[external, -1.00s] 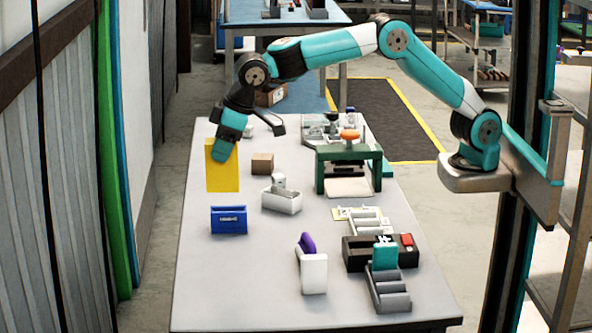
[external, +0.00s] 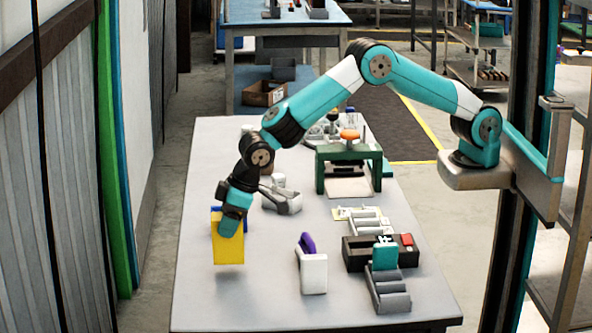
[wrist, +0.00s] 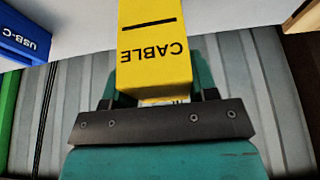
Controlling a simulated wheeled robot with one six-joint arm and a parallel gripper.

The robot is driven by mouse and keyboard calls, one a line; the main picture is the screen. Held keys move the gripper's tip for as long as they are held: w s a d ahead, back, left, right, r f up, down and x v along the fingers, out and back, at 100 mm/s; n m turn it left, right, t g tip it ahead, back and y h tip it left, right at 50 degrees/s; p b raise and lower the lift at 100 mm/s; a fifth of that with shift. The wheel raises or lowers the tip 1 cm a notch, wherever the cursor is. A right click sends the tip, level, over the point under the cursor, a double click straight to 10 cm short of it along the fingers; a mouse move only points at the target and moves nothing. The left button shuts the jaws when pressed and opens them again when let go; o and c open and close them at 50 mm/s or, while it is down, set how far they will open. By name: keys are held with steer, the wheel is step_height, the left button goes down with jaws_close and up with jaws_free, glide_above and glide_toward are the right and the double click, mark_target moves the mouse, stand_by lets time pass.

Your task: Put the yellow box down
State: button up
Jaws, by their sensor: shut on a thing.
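The yellow box (external: 229,251) hangs upright below my gripper (external: 233,222) over the left front part of the grey table (external: 250,305). A faint shadow lies below it, so it appears to be a little above the table top; I cannot tell the exact gap. In the wrist view the yellow box (wrist: 155,45) shows the word CABLE and sits between the jaws of my gripper (wrist: 155,95), which is shut on it. A blue box (external: 215,222) stands behind the yellow box and is mostly hidden in the external view. The blue box (wrist: 25,38) reads USB-C in the wrist view.
A white holder with a purple item (external: 312,268) stands to the right. The front left table is clear.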

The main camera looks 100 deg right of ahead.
steer(key=shift+f, duration=1.65)
steer(key=o, duration=1)
steer(key=shift+r, duration=0.2)
steer(key=v, duration=1.2)
steer(key=s+r+n+g+y, duration=0.15)
steer(key=s+r, duration=0.25)
steer(key=s, duration=0.6)
steer(key=s+r+n+g+y, duration=0.15)
steer(key=s+r, duration=0.35)
steer(key=s, duration=0.5)
steer(key=s+n, duration=0.1)
steer(key=s, duration=0.5)
steer(key=s+d+n+g, duration=0.1)
steer(key=s, duration=0.6)
steer(key=s+n+y, duration=0.1)
steer(key=s+n, duration=0.1)
steer(key=s, duration=0.4)
steer(key=shift+s+d+r+g+b, duration=0.2)
steer(key=shift+g+b, duration=0.1)
steer(key=shift+b, duration=0.1)
